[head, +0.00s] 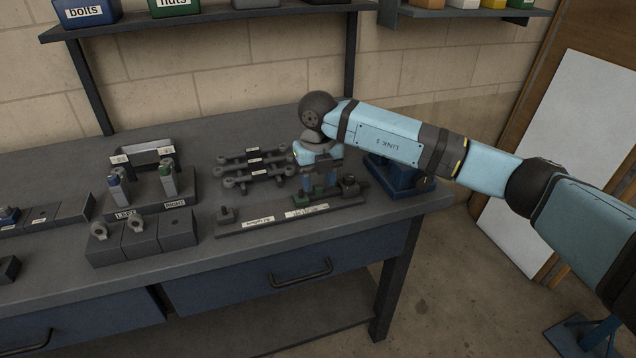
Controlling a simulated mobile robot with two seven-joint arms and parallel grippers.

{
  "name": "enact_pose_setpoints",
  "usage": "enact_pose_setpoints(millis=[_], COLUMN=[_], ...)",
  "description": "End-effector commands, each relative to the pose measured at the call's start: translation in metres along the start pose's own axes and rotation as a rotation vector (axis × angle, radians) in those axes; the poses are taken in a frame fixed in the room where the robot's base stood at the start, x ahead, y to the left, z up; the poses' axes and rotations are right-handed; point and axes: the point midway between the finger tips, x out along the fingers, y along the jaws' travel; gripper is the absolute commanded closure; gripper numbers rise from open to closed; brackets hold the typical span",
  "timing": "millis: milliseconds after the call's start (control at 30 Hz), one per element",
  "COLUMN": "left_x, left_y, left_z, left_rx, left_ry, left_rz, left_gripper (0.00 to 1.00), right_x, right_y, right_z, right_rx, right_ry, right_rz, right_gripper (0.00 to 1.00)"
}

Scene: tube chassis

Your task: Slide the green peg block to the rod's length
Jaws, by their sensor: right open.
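The green peg block (304,196) sits on a long dark length fixture (345,203) near the bench's front right. Several dark rods (253,168) with round ends lie on a rack behind the fixture. My left gripper is not in view.
A dark fixed post (226,214) stands at the fixture's left end. A blue vise (400,178) is at right. Holders with blue and green-topped tools (167,180) and grey blocks (141,238) are at left. A shelf with bins (176,7) hangs above.

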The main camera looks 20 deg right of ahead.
Motion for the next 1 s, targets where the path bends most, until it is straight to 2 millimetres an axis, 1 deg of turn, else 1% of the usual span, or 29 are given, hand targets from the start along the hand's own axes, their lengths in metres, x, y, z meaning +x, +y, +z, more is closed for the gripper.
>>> enact_pose_setpoints(millis=[33, 300, 400, 500, 600, 700, 1000], left_x=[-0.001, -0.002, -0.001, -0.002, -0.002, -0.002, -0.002], left_y=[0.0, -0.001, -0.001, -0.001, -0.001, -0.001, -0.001], left_z=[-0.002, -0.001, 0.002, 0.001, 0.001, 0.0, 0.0], left_rx=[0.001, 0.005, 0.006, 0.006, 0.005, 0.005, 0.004], left_ry=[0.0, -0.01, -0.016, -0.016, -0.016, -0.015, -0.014], left_rz=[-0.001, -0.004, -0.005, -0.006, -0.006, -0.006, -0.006], left_gripper=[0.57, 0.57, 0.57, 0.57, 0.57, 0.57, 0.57], right_x=[-0.012, -0.074, -0.093, -0.108, -0.118, -0.123, -0.124], right_y=[0.0, 0.0, 0.0, 0.0, 0.0, 0.0, 0.0], right_z=[0.0, 0.001, 0.0, 0.0, 0.0, 0.0, 0.0], right_rx=[-0.001, -0.001, 0.0, 0.0, 0.001, 0.001, 0.0], right_ry=[-0.003, -0.004, -0.003, -0.002, -0.001, -0.002, -0.001], right_rz=[0.001, 0.001, 0.0, 0.0, 0.0, 0.0, 0.0], right_gripper=[0.53, 0.53, 0.53, 0.53, 0.53, 0.53, 0.53])
